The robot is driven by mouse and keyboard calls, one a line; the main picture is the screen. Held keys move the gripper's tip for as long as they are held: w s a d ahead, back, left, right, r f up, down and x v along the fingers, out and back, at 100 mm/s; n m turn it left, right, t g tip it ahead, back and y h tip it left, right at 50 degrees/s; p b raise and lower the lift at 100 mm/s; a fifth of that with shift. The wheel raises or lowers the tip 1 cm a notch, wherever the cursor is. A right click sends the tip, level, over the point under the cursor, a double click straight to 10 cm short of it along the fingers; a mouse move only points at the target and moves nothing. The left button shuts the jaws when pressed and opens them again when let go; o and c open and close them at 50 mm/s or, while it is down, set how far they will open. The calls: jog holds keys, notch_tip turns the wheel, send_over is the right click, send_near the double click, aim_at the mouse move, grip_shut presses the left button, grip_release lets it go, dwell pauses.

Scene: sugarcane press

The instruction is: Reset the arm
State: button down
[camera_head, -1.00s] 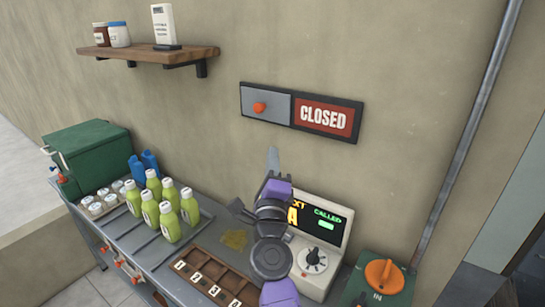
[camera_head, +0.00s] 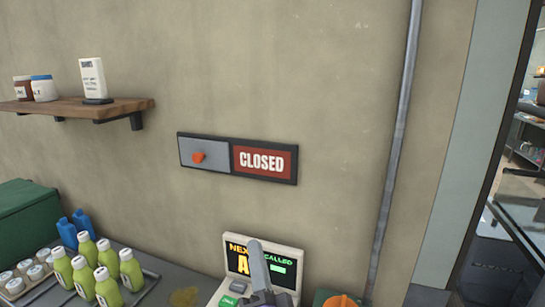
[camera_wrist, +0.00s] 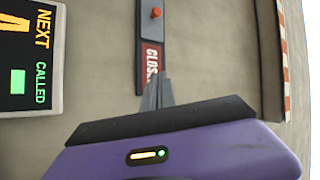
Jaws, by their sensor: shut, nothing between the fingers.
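My gripper (camera_head: 256,262) is at the bottom middle of the head view, in front of the ticket display (camera_head: 236,258). Its fingers are together, point upward and hold nothing. In the wrist view the shut fingers (camera_wrist: 157,92) overlap the lower end of the sign on the wall. That sign (camera_head: 262,161) reads CLOSED in white on red, with a grey sliding panel and a red knob (camera_head: 198,157) at its left. The display also shows at the left of the wrist view (camera_wrist: 28,70). My arm hides part of the display's front.
Several green bottles (camera_head: 105,285) stand on a tray at the lower left, near blue containers and a green box (camera_head: 25,212). A wooden shelf (camera_head: 75,106) juts from the wall. A grey pipe (camera_head: 395,150) runs down at the right. An orange knob (camera_head: 340,301) shows at the bottom edge.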

jog(key=s+d+f+n+g+h, duration=0.1)
jog(key=s+d+f+n, duration=0.3)
jog(key=s+d+f, duration=0.45)
jog(key=s+d+f+n+g, duration=0.2)
jog(key=s+d+f+n, duration=0.3)
jog(key=s, duration=0.6)
jog(key=s+d+f+g+h, duration=0.1)
jog(key=s+d, duration=0.4)
jog(key=s, duration=0.6)
jog(key=s+d+f+g+h, duration=0.1)
jog(key=s+d+g+h, duration=0.2)
jog(key=s, duration=0.9)
jog(key=shift+s+d+g+h, duration=0.3)
jog(key=shift+d+g, duration=0.2)
jog(key=shift+d, duration=0.4)
